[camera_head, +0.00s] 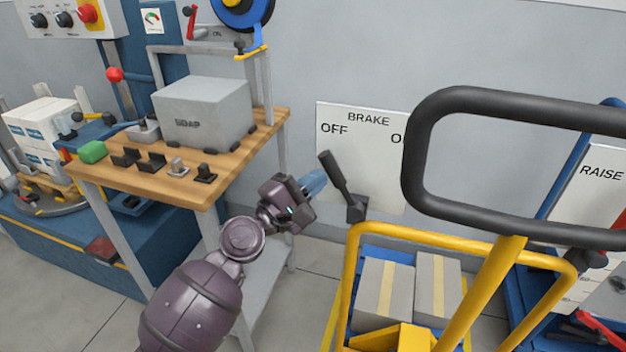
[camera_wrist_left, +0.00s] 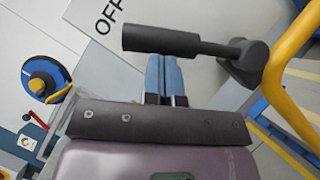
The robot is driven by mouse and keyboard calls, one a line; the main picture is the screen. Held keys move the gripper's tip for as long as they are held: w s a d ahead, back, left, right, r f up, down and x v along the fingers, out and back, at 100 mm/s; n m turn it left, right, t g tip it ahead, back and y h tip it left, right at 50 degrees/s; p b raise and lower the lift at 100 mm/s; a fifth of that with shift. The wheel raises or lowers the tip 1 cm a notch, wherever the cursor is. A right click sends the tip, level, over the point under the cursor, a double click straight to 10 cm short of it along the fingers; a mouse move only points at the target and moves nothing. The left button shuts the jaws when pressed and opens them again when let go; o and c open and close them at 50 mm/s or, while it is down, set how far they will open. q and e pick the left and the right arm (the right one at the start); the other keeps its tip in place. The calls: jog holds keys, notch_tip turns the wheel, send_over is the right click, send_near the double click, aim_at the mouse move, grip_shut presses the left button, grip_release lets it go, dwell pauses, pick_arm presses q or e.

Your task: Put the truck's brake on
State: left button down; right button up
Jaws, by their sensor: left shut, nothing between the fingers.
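The brake lever (camera_head: 341,182) is a black handle on a black pivot block, in front of a white board (camera_head: 361,150) marked BRAKE, with OFF on the left. The lever tilts left, toward OFF. My left gripper (camera_head: 318,180) is shut and empty, with blue fingertips just left of the lever's handle. In the left wrist view the lever (camera_wrist_left: 185,42) lies across the picture just beyond the closed fingertips (camera_wrist_left: 165,65); I cannot tell whether they touch. The second word on the board is partly hidden by the truck's black handle (camera_head: 420,150). My right gripper is not in view.
The truck's yellow frame (camera_head: 350,270) stands right of the lever, around cartons (camera_head: 383,290). A wooden bench (camera_head: 215,185) with a grey SOAP box (camera_head: 203,112) is at the left. A RAISE board (camera_head: 598,180) is at the far right. Bare wall lies behind.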

aim_at(327, 166)
pick_arm(q)
jog(key=shift+d+r, duration=0.1)
jog(key=shift+r, duration=0.45)
jog(key=d+r+m+g+p, duration=0.1)
jog(key=p, duration=0.1)
jog(key=s+d+r+m+p, duration=0.1)
jog(key=r+m+p, duration=0.1)
jog(key=shift+m+g+y+p, duration=0.3)
jog(key=shift+g+p, duration=0.05)
jog(key=shift+g, duration=0.05)
jog(key=d+m+y+p, duration=0.1)
jog(key=d+m+p, duration=0.1)
jog(key=p, duration=0.1)
jog(key=s+d+m+g+y+p, duration=0.1)
jog(key=d+p, duration=0.2)
jog(key=s+d+m+g+y+p, duration=0.1)
jog(key=d+m+p, duration=0.1)
jog(key=p, duration=0.2)
jog(key=shift+s+d+f+m+y, duration=0.15)
jog(key=shift+d+f+m+y, duration=0.05)
jog(key=shift+f+m+y, duration=0.15)
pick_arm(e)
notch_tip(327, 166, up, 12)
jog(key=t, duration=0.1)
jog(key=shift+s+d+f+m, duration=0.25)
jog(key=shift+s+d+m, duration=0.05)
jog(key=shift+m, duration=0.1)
